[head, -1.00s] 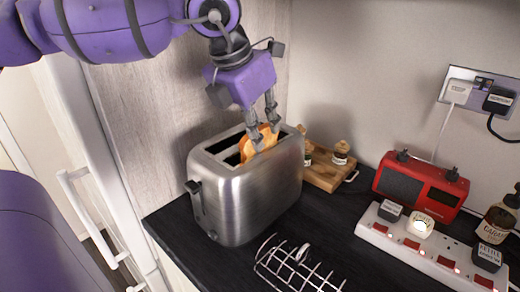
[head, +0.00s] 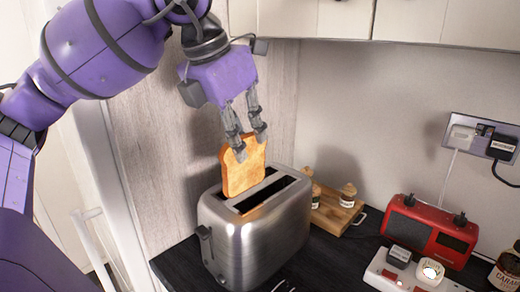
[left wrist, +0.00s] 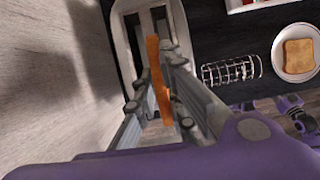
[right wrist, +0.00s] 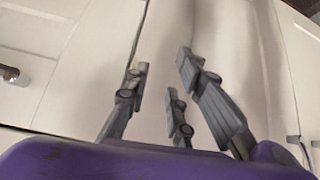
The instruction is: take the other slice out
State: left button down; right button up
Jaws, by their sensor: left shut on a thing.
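A browned slice of toast (head: 243,175) stands upright above the back slot of the steel toaster (head: 262,225). My left gripper (head: 251,147) is shut on the slice near its top edge. I cannot tell whether the slice's bottom edge is clear of the slot. In the left wrist view the slice shows edge-on between the fingers, with the toaster (left wrist: 123,25) beyond. Another toast slice (left wrist: 298,55) lies on a white plate (left wrist: 281,69). My right gripper (right wrist: 160,75) is open and empty in front of pale cupboard doors; it is outside the head view.
A wire toast rack (left wrist: 231,70) stands between toaster and plate. Behind the toaster is a wooden board (head: 335,213) with small jars. A red radio (head: 430,230) and a white power strip (head: 385,270) are at the right. Wall cupboards (head: 420,20) hang above; a wood panel stands behind the left arm.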

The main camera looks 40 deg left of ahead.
pick_arm(q)
jog(key=s+a+r, duration=0.2)
jog(key=s+r, duration=0.1)
jog(key=s, duration=0.5)
jog(key=shift+a+r, duration=0.15)
jog(key=shift+a, duration=0.25)
